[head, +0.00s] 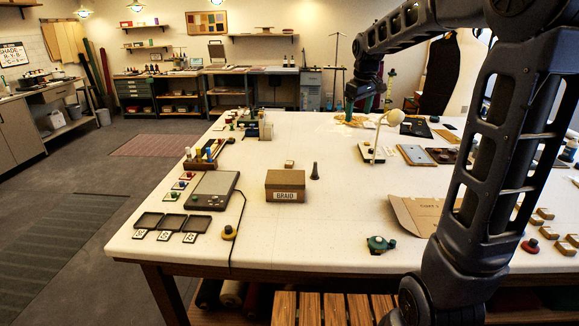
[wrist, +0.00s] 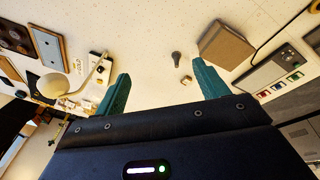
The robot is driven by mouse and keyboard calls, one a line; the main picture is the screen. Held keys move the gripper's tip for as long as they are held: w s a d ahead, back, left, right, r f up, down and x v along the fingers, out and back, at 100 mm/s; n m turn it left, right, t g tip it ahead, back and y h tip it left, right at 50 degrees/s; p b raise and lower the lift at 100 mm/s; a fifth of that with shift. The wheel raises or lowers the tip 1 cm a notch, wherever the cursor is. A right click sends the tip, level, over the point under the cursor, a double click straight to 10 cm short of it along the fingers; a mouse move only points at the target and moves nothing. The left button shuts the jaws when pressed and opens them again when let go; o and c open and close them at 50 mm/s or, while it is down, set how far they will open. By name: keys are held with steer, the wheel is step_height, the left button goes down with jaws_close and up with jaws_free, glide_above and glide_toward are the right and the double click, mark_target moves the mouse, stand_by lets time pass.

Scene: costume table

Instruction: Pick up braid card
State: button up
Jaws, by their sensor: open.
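A brown box (head: 285,186) labelled BRAID stands closed on the white table; it also shows in the wrist view (wrist: 226,45). A small tan block-like piece (head: 289,163) lies just behind it, seen also in the wrist view (wrist: 186,79) near my right-hand finger. I cannot tell whether this piece is the braid card; no other thing is clearly marked as braid. My gripper (head: 364,102) has teal fingers and is open and empty, above the back part of the table. In the wrist view its fingers (wrist: 160,87) are wide apart.
A dark cone-shaped piece (head: 315,171) stands right of the box. A cream-headed lamp (head: 393,118) stands near my gripper. A grey tablet-like device (head: 211,190) and small dark trays (head: 172,222) lie at left. A flat brown folder (head: 425,214) lies at right. The front middle is mostly clear.

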steer(key=w+a+f+n+g, duration=0.1)
steer(key=w+a+f+n, duration=0.1)
steer(key=w+a+f, duration=0.45)
steer(key=w+a+f+n, duration=0.15)
steer(key=w+a, duration=0.25)
steer(key=w, duration=0.5)
steer(key=n+g, duration=0.1)
steer(key=n, duration=0.4)
glide_above(290, 163)
step_height(290, 163, down, 15)
steer(key=shift+w+f, duration=0.15)
steer(key=shift+f, duration=2.45)
steer(key=shift+w+f, duration=0.1)
steer(key=shift+f, duration=2.45)
steer(key=c, duration=1)
steer(key=shift+r, duration=0.1)
steer(key=shift+c, duration=0.2)
